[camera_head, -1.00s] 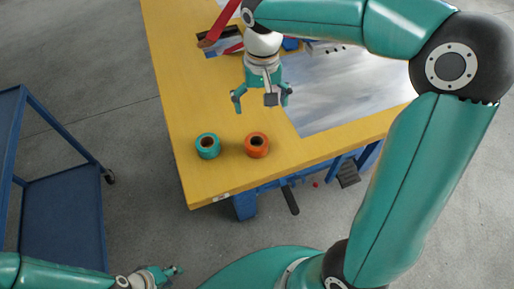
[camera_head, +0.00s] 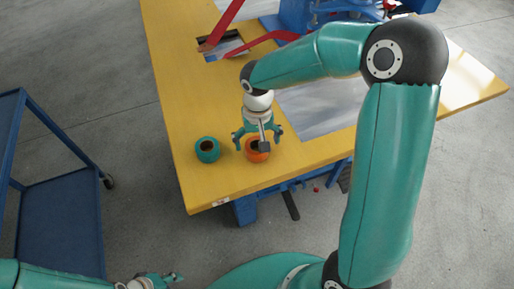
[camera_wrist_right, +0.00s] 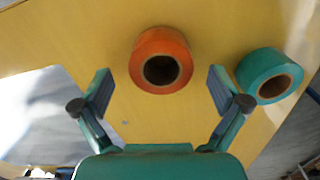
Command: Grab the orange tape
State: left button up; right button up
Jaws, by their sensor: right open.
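The orange tape (camera_head: 257,156) is a roll lying flat on the yellow table near its front edge. My right gripper (camera_head: 257,140) is open above it and hides part of it in the head view. In the right wrist view the orange tape (camera_wrist_right: 160,60) shows whole, ahead of and between the two spread fingers of the right gripper (camera_wrist_right: 162,95), with nothing held. My left gripper (camera_head: 168,278) is at the bottom left of the head view, off the table; its finger state is too small to tell.
A teal tape roll (camera_head: 207,149) lies just left of the orange one, and it shows in the wrist view (camera_wrist_right: 268,76). A metal sheet (camera_head: 322,108) lies on the yellow table (camera_head: 180,110). Red-handled tools (camera_head: 222,25) lie further back. A blue cart (camera_head: 60,220) stands at left.

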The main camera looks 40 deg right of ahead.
jog(key=shift+f, duration=1.3)
jog(key=c, duration=1.3)
jog(key=shift+w+r, duration=0.1)
